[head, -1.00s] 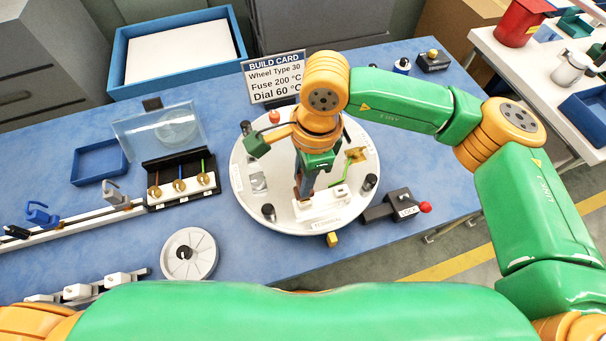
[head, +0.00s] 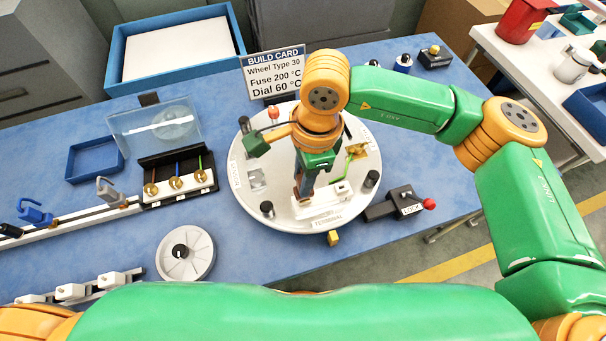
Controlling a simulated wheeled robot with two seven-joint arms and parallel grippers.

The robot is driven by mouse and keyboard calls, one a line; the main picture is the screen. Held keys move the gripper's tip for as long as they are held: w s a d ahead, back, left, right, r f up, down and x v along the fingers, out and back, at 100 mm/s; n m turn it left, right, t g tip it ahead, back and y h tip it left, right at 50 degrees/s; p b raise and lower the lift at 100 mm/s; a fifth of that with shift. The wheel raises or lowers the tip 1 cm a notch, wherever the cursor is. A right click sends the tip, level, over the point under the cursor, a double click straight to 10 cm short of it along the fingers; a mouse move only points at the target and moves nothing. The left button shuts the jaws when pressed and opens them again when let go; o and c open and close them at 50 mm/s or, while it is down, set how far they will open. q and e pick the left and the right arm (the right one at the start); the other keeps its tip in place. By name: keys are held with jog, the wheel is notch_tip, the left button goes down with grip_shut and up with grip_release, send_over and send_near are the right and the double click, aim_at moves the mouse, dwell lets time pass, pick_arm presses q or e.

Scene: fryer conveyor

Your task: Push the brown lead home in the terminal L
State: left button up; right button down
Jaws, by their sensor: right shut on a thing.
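The white terminal block (head: 322,206) sits near the front edge of the round white plate (head: 290,224), behind a label reading TERMINAL. My right gripper (head: 304,188) points down at the block's left part, with its fingers at or just above it. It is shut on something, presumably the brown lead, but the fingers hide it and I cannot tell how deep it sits. The L mark is not readable. A green lead (head: 349,168) runs from a brass part (head: 357,152) towards the block's right side. My left gripper is not in view.
Black posts (head: 371,179) stand around the plate. A lock unit with a red knob (head: 429,204) is at its right. A rack with colored leads (head: 176,183), a grey wheel (head: 186,254) and a rail (head: 75,221) lie left. The build card (head: 275,76) stands behind.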

jog(key=shift+f, duration=0.2)
jog(key=c, duration=0.6)
grip_release()
jog(key=shift+r, duration=0.15)
jog(key=shift+w+d+r+p, duration=0.1)
jog(key=shift+d+r+p, duration=0.1)
jog(key=shift+r+p, duration=1)
jog(key=shift+w+d+r+p, duration=0.15)
jog(key=shift+r+p, duration=0.35)
jog(key=shift+r, duration=1.25)
jog(key=shift+s, duration=0.15)
